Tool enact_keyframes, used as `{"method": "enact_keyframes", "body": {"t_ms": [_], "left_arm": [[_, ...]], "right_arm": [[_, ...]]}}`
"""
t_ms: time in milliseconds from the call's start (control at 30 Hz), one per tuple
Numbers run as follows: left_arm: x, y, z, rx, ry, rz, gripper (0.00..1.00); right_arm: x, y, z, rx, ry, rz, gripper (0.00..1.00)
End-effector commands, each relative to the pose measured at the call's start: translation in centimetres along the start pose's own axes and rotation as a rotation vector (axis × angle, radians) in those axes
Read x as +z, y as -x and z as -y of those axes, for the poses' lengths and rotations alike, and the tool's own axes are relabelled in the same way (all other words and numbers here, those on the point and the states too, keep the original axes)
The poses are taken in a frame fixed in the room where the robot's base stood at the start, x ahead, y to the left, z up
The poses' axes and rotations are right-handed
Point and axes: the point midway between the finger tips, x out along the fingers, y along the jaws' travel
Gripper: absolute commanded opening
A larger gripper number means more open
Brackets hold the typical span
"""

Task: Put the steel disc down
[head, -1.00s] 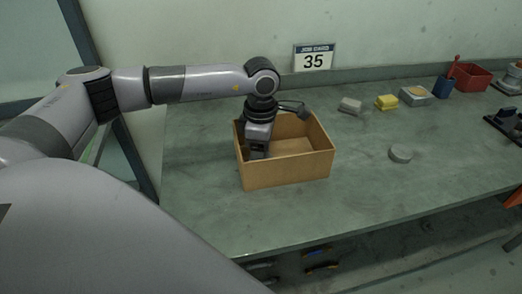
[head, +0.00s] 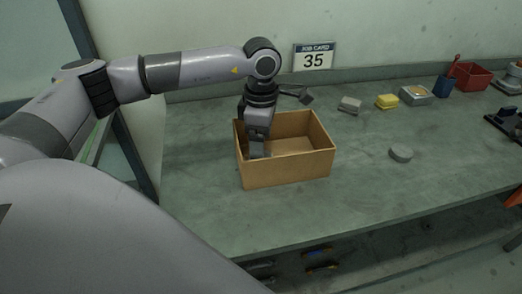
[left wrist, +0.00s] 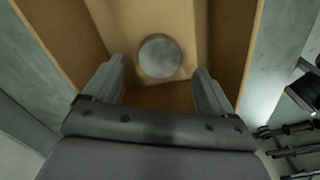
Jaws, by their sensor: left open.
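A round grey steel disc (left wrist: 159,56) lies in the wooden box (head: 287,171), seen in the left wrist view against the tan inside of the box. My left gripper (head: 258,151) points down into the left part of the box. In the left wrist view its two fingers (left wrist: 160,82) are spread apart, and the disc shows beyond the gap between their tips, apart from both. In the head view the disc in the box is hidden by the box wall and gripper. My right gripper is not in view.
Another round grey piece (head: 400,153) lies on the green bench (head: 350,210) right of the box. A grey block (head: 350,104), yellow block (head: 387,102), grey tray (head: 415,95), blue cup (head: 444,85) and red bin (head: 472,76) stand along the back. The bench's front middle is clear.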

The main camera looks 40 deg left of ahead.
Motion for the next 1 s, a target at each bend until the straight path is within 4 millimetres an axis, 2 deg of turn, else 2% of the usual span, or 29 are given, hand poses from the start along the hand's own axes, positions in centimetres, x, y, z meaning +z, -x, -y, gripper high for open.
{"method": "enact_keyframes", "body": {"t_ms": [200,400,600,1000], "left_arm": [[0.1,4.9,-0.1,0.005,0.000,0.003,0.85],[0.0,7.8,0.0,0.002,0.000,0.001,0.85],[0.0,8.8,0.0,0.000,-0.001,0.000,0.85],[0.0,8.8,0.0,0.000,0.000,0.000,0.85]], "right_arm": [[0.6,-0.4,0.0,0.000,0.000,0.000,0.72],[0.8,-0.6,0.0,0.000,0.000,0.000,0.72],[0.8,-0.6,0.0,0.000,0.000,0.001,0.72],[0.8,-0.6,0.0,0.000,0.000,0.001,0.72]]}}
